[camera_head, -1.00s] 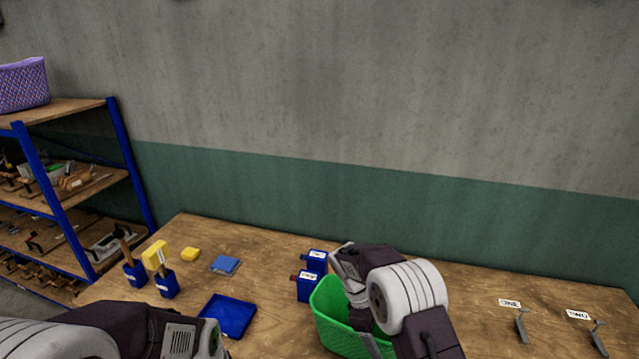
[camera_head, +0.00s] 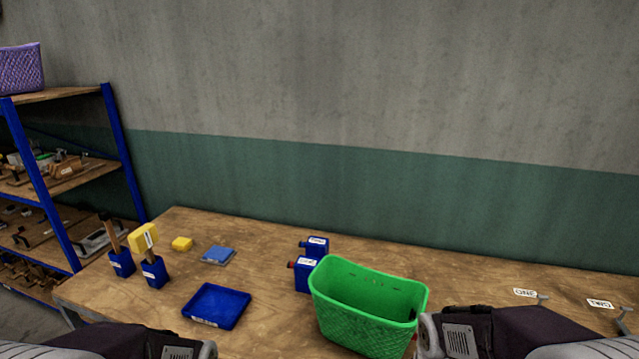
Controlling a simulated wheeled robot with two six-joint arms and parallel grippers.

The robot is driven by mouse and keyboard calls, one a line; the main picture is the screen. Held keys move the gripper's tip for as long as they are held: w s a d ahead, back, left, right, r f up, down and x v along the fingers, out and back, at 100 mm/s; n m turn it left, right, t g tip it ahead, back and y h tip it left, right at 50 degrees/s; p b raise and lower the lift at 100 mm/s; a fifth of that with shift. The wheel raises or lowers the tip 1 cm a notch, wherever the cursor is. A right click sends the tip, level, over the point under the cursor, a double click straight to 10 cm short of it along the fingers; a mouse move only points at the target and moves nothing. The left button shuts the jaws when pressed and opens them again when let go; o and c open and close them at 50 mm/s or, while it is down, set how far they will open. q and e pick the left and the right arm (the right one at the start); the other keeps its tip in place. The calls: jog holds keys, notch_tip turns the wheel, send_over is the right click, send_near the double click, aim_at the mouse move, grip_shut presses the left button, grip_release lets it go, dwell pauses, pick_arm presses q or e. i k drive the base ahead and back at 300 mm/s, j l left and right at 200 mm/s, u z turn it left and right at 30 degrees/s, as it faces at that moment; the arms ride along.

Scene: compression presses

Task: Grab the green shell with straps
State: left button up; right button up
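A green basket-like shell (camera_head: 365,322) with a woven surface stands upright on the wooden table, right of the middle and near the front edge. Its open top faces up; no straps can be made out clearly. My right arm comes in from the lower right, and its end is close beside the shell's right side; I cannot tell whether it touches. My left arm comes in from the lower left, well left of the shell and in front of the blue tray. The fingers of both grippers are hidden or out of frame.
A blue tray (camera_head: 216,306), a blue cloth (camera_head: 219,255) and a yellow sponge (camera_head: 182,243) lie on the table (camera_head: 262,272). Two blue containers (camera_head: 307,274) stand just left of the shell. Blue holders (camera_head: 154,272) stand at the left. Labelled hooks (camera_head: 543,297) are at the right.

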aim_at(367, 318)
jog(key=i+j+z, duration=0.25)
jog(key=j, duration=0.4)
jog(key=j+z, duration=0.2)
jog(key=j, duration=0.45)
jog(key=i+j+z, duration=0.1)
jog(key=j+z, duration=0.15)
jog(key=j, duration=0.5)
